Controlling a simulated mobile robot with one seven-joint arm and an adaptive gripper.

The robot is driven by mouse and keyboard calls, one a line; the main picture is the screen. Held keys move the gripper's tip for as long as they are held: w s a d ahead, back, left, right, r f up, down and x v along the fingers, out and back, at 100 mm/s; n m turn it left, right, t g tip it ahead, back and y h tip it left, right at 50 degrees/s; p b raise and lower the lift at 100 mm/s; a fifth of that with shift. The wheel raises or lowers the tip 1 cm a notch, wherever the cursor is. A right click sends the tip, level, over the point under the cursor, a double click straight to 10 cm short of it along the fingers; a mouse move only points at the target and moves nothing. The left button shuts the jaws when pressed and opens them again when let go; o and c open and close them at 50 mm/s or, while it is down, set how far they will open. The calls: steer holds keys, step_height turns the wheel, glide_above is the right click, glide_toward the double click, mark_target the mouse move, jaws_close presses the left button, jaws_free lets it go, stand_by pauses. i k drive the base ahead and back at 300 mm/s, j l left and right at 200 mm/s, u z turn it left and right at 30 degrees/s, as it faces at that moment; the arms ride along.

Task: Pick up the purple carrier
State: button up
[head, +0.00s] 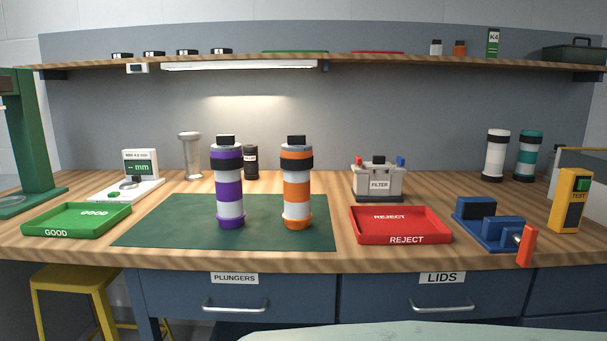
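The purple carrier (230,188) is a white cylinder with purple bands, a black band near the top and a black cap. It stands upright on the dark green mat (160,225), left of a matching orange carrier (297,185). A clear gap of mat lies between the two. Nothing is in front of the purple carrier. My gripper is not in view.
A green GOOD tray (77,221) lies left of the mat. A red REJECT tray (400,226) and a blue clamp (490,222) with an orange handle lie right. A grey FILTER box (379,182) and a dark cylinder (251,162) stand behind. A shelf (400,64) runs above.

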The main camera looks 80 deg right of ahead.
mark_target(226, 167)
steer(key=z, duration=2.05)
